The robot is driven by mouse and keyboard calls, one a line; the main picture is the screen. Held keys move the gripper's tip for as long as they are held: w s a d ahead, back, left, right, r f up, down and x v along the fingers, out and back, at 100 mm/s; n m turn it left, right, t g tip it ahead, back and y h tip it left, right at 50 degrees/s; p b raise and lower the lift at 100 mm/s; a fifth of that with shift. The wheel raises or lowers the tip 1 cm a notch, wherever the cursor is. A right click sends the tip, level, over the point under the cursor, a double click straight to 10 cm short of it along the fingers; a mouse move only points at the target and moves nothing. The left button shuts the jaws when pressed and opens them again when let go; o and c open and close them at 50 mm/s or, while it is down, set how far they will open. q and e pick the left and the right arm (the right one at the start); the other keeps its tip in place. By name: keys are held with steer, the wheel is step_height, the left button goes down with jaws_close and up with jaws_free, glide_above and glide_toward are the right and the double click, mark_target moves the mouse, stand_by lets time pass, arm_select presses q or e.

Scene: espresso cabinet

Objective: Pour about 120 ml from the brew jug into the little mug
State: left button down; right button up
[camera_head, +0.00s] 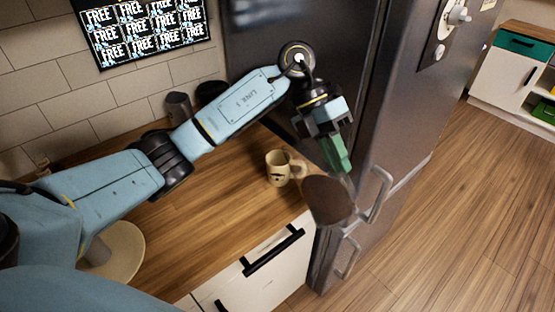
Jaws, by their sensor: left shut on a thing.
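The little mug (279,168) is cream with a dark face-like mark and stands upright on the wooden counter, its handle to the right. My left gripper (341,160) reaches in from the left, its green fingers pointing down to the right of the mug. It is shut on what looks like the brew jug (328,201), a rounded brown shape just below the fingers, near the counter's front right end. The jug is apart from the mug in the picture. Its outline, spout and level are hard to make out. My right gripper is out of view.
A dark fridge (395,130) with metal handles (378,195) stands close on the right. Dark canisters (179,108) stand at the back wall. A pale round thing (125,250) lies at lower left. The counter (215,210) left of the mug is clear.

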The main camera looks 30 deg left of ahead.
arm_select(q)
steer(key=shift+w+a+h+b, duration=0.1)
steer(key=shift+a+h+b, duration=0.25)
steer(key=shift+h, duration=0.25)
steer(key=shift+w+a+r, duration=0.1)
steer(key=shift+w+a, duration=0.05)
steer(key=shift+g, duration=0.3)
steer(key=shift+w+a+h+b, duration=0.1)
steer(key=shift+a+h+b, duration=0.3)
steer(key=shift+h, duration=0.2)
steer(key=shift+w+a+g+h+b, duration=0.25)
steer(key=shift+a+g+h+b, duration=0.15)
steer(key=shift+a+h, duration=0.2)
stand_by(0.6)
steer(key=shift+a, duration=0.1)
stand_by(0.4)
steer(key=shift+w+a+r+h, duration=0.25)
steer(key=shift+a+r+h, duration=0.2)
steer(key=shift+h, duration=0.15)
stand_by(2.8)
